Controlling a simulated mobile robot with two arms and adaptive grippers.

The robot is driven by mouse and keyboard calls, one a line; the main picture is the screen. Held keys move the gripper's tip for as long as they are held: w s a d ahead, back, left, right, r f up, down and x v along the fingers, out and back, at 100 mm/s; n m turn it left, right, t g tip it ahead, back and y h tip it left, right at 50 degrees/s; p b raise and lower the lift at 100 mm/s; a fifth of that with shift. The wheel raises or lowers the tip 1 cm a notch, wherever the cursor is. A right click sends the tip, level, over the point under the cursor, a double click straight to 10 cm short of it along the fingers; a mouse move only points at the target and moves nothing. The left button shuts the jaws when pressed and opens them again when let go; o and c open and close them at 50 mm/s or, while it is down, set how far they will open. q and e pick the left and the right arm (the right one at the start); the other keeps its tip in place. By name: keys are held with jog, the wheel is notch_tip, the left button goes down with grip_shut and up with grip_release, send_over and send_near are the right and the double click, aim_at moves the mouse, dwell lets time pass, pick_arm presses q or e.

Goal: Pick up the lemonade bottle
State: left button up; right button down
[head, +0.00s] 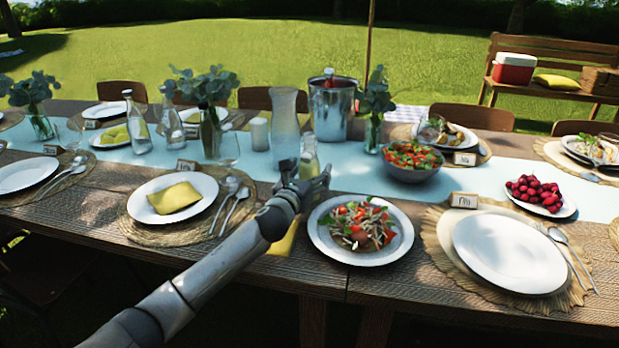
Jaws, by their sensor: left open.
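A small glass bottle (309,158) with pale yellow-green contents, which looks like the lemonade bottle, stands upright on the light blue runner at mid-table. My left gripper (308,174) is open in front of it, its fingers overlapping the bottle's lower part in the picture. The gripper hides the bottle's base, and I cannot tell whether the fingers touch it. My right gripper is not in view.
A tall glass vase (285,118) stands just left of the bottle, a metal ice bucket (332,108) behind it. A salad plate (360,230) lies right of my left gripper, a salad bowl (411,160) farther right. Clear glass bottles (138,128) stand at left.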

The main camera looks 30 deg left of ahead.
pick_arm(q)
jog(key=c, duration=1.5)
jog(key=shift+r, duration=0.1)
jog(key=shift+c, duration=0.2)
jog(key=shift+r, duration=0.2)
